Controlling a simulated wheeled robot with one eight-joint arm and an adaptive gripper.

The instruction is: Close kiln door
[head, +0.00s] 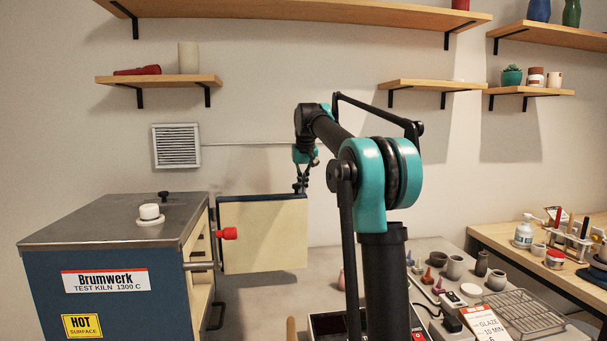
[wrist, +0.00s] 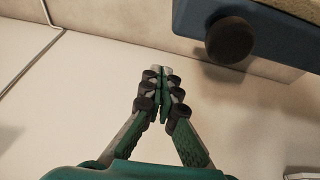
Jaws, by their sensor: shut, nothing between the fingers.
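The blue kiln (head: 115,262) stands at the left in the head view. Its door (head: 262,235) is open, swung out to the right, with its pale inner face showing. In the wrist view the blue edge of the door (wrist: 275,32) is at the upper right, with a round dark knob (wrist: 229,40) on it. My gripper (head: 302,183) is at the far right end of the door, near its top edge. In the wrist view my gripper (wrist: 161,70) is shut and empty, left of the knob with a visible gap. The head view does not show clearly whether it touches the door.
A red knob (head: 227,233) projects between the kiln and the door. A grey table (head: 325,262) holds small pots, a wire rack (head: 524,312) and a glaze label card (head: 485,323). A wall vent (head: 176,146) and wall shelves (head: 160,80) are behind. My arm hides part of the table.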

